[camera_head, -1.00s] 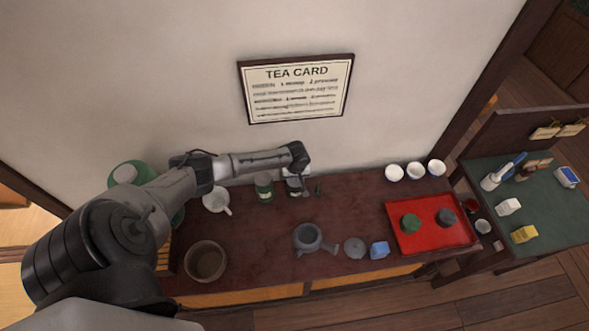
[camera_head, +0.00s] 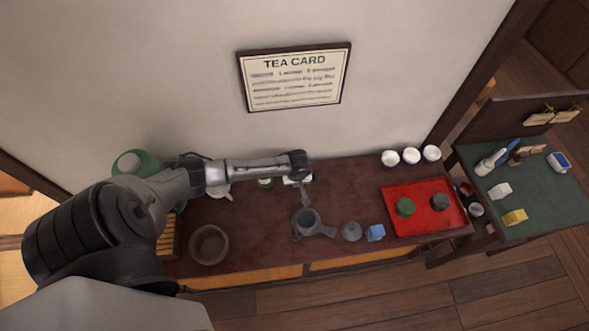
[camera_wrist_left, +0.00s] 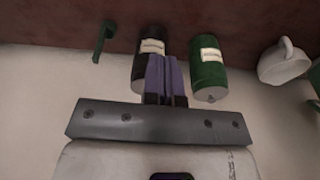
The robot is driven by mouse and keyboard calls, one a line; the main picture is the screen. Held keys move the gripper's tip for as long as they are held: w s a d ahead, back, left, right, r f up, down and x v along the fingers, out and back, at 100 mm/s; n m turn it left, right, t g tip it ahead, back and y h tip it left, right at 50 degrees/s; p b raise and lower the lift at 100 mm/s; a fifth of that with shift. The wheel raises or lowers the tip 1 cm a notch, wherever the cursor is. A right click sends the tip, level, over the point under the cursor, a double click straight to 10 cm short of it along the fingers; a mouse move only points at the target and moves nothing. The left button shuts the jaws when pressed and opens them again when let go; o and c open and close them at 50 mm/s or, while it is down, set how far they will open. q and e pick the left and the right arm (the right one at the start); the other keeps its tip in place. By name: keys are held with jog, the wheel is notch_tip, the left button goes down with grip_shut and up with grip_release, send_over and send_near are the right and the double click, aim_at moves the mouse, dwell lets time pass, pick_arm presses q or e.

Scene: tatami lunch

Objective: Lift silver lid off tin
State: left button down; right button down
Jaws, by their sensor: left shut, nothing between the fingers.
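Two tins stand near the wall: a dark tin (camera_wrist_left: 151,48) with a pale label and a green tin (camera_wrist_left: 208,68) with a pale label, each with a greyish end facing my wrist camera. In the head view my forearm hides most of the green tin (camera_head: 265,182) and my wrist covers most of the dark one. My left gripper (camera_wrist_left: 167,62) is shut and empty, its fingers overlapping the dark tin in the wrist view. I cannot tell whether they touch it. In the head view the left gripper (camera_head: 306,195) points down above the table. My right gripper is not in view.
A white cup (camera_wrist_left: 284,61) and a green scoop (camera_wrist_left: 103,42) flank the tins. A red tray (camera_head: 425,222) lies right.

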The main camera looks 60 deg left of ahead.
pick_arm(q)
jog(key=shift+s+d, duration=0.25)
jog(key=shift+d, duration=0.3)
jog(key=shift+s+d, duration=0.25)
jog(key=shift+d, duration=0.3)
jog(key=c, duration=1.7)
grip_release()
jog(key=shift+s+d, duration=0.2)
jog(key=shift+d, duration=0.35)
jog(key=o, duration=0.5)
jog(key=shift+s+d, duration=0.1)
jog(key=shift+c, duration=0.2)
jog(key=o, duration=1.2)
jog(key=shift+o, duration=0.2)
jog(key=shift+f, duration=0.1)
